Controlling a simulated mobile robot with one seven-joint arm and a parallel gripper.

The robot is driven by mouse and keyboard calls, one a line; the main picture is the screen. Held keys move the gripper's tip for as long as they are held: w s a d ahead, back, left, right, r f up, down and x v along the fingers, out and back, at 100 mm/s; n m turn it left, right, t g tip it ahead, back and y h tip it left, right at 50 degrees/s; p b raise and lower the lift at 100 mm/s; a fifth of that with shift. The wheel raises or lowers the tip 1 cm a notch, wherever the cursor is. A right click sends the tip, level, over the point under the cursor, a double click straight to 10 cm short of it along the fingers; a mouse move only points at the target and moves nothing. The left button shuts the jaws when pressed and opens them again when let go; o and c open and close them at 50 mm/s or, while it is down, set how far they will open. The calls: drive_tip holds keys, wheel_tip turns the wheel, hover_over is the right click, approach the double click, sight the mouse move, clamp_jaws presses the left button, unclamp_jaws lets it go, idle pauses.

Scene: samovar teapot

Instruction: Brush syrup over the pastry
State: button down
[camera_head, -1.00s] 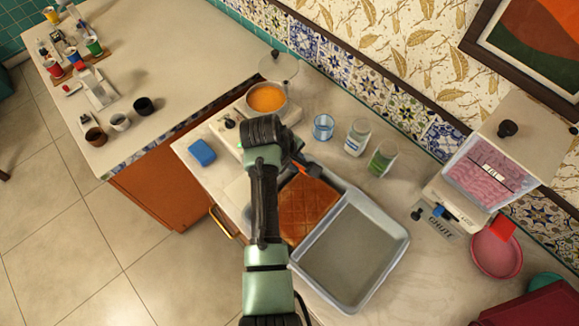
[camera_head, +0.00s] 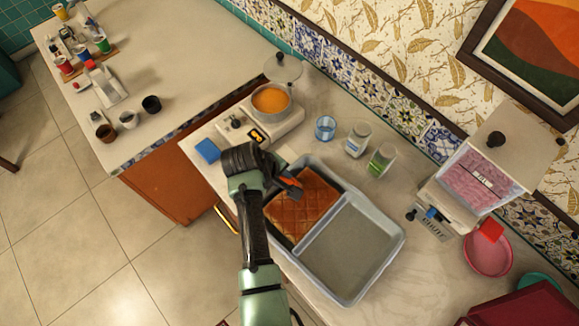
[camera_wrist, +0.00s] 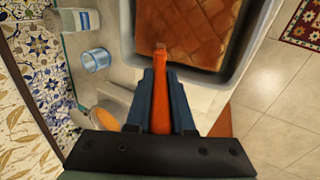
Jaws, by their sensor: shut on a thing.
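The pastry (camera_head: 307,207) is golden brown with scored lines. It lies in the left compartment of a grey two-part tray (camera_head: 352,293); it also shows in the wrist view (camera_wrist: 205,30). My gripper (camera_head: 281,178) is shut on a brush with an orange handle (camera_wrist: 160,105). The brush tip is over the pastry's upper left part in the head view; I cannot tell whether it touches. A pot of orange syrup (camera_head: 271,99) stands on a white burner unit (camera_head: 290,119) behind my gripper.
A blue glass (camera_head: 325,127) and two jars (camera_head: 358,139) (camera_head: 381,160) stand behind the tray. A blue sponge (camera_head: 207,150) lies at left. A machine with a pink-filled bin (camera_head: 478,180) and a pink bowl (camera_head: 488,257) are at right. The tray's right compartment is empty.

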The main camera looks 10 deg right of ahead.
drive_tip(key=shift+s+a+p, duration=1.95)
drive_tip(key=shift+s+a, duration=0.9)
drive_tip(key=shift+a, duration=0.25)
drive_tip(key=s+d+p, duration=0.2)
drive_tip(key=s+d, duration=0.4)
drive_tip(key=d, duration=0.1)
drive_tip(key=shift+s, duration=0.4)
wheel_tip(320, 180, up, 7)
idle(0.8)
